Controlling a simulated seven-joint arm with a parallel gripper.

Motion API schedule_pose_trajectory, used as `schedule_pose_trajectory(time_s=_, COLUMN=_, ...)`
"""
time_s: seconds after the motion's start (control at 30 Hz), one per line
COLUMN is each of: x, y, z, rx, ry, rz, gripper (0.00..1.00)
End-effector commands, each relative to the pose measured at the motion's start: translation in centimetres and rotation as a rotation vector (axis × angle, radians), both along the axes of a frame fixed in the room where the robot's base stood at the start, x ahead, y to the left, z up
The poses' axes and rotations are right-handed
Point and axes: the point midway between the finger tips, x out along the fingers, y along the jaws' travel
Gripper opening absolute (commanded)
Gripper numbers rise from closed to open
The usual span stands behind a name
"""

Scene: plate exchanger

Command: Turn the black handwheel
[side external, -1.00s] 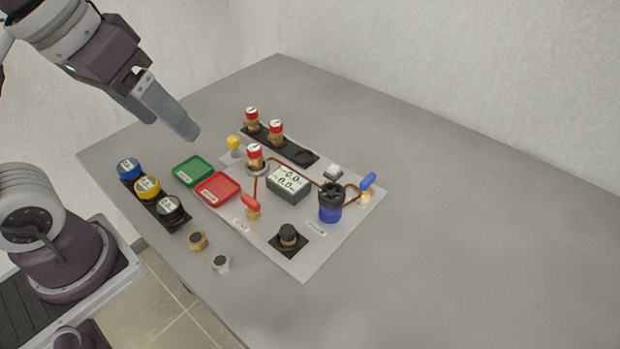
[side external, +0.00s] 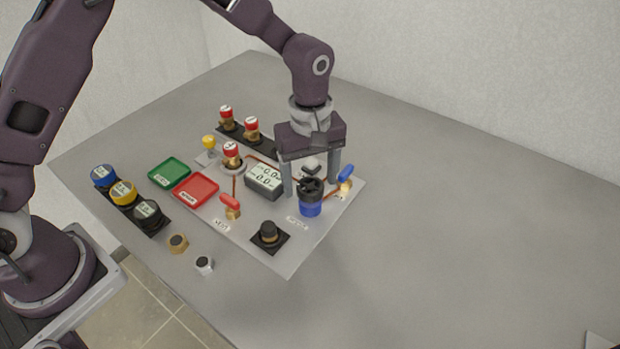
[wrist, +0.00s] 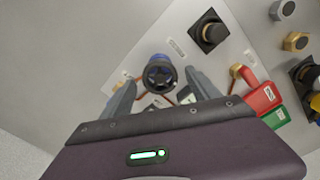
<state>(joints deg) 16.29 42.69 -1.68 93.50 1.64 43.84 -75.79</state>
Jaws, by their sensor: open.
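The black handwheel (side external: 311,187) sits on top of a blue valve body (side external: 310,208) on the right part of the light panel. In the wrist view the spoked handwheel (wrist: 160,72) shows just beyond the fingertips, roughly centred between them. My gripper (side external: 311,190) points down at the panel with its two fingers spread apart, one on each side of the handwheel in the side view. It is open and holds nothing; I cannot tell whether a finger touches the wheel.
A blue-handled lever (side external: 345,173) stands close to the right finger. A display box (side external: 265,181) stands left of the handwheel, and a black knob (side external: 269,232) is in front. Red (side external: 196,189) and green (side external: 169,171) trays lie at the left.

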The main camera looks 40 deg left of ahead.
Motion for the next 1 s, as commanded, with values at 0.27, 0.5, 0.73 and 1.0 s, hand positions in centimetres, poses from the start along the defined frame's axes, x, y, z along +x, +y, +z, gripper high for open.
schedule_pose_trajectory(time_s=0.27, x=0.01, y=0.03, z=-0.61, rx=-0.001, ry=-0.001, rz=0.000, gripper=0.70)
schedule_pose_trajectory(time_s=0.5, x=0.00, y=0.04, z=-0.58, rx=-0.001, ry=-0.001, rz=-0.001, gripper=0.29)
schedule_pose_trajectory(time_s=0.73, x=0.01, y=0.03, z=-0.56, rx=-0.001, ry=-0.001, rz=-0.005, gripper=0.08)
schedule_pose_trajectory(time_s=1.0, x=0.03, y=0.03, z=-0.54, rx=-0.001, ry=-0.001, rz=-0.093, gripper=0.08)
